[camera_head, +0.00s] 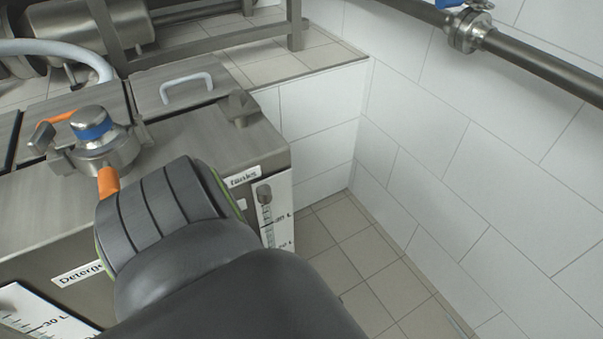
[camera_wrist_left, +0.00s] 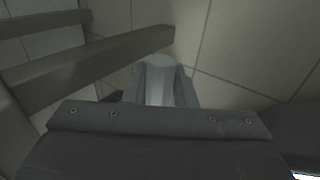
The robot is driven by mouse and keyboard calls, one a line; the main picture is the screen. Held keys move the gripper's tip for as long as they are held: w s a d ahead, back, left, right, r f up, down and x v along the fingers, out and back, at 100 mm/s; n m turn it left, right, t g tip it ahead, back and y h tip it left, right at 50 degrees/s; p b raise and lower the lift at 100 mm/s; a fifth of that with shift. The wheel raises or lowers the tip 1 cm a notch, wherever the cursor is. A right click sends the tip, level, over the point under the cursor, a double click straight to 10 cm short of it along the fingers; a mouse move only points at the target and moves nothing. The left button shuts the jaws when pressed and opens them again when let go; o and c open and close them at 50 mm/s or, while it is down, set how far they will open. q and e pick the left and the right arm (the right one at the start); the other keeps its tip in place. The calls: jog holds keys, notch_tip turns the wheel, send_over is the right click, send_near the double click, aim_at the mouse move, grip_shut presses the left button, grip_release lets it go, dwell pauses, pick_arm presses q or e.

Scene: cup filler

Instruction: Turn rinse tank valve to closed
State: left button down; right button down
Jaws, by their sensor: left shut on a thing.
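A metal valve (camera_head: 97,143) with a blue-banded round cap stands on top of the steel tank unit at the left of the head view. An orange handle (camera_head: 108,181) runs from its near side to the edge of my left gripper's dark body (camera_head: 165,205). The gripper body hides the rest of this handle and its own fingers in the head view. In the left wrist view my left gripper (camera_wrist_left: 161,76) is shut on a pale grey thing (camera_wrist_left: 158,88). I cannot tell there whether this is the valve handle. My right gripper is not in view.
The tank unit has a "tanks" label (camera_head: 243,177), a level gauge (camera_head: 268,215) and a partly hidden label starting "Deterge" (camera_head: 75,275). Another orange part (camera_head: 60,118) lies behind the valve. A lid handle (camera_head: 187,86) stands beyond. A tiled wall (camera_head: 480,150) bounds the right.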

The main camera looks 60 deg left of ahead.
pick_arm(q)
jog(key=shift+w, duration=0.1)
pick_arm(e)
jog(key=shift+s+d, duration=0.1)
pick_arm(q)
jog(key=c, duration=1.2)
grip_release()
jog(key=shift+f, duration=0.1)
jog(key=shift+c, duration=0.2)
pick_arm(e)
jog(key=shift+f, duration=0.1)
pick_arm(q)
jog(key=shift+r, duration=0.2)
jog(key=p+v, duration=1.2)
jog(key=v, duration=0.5)
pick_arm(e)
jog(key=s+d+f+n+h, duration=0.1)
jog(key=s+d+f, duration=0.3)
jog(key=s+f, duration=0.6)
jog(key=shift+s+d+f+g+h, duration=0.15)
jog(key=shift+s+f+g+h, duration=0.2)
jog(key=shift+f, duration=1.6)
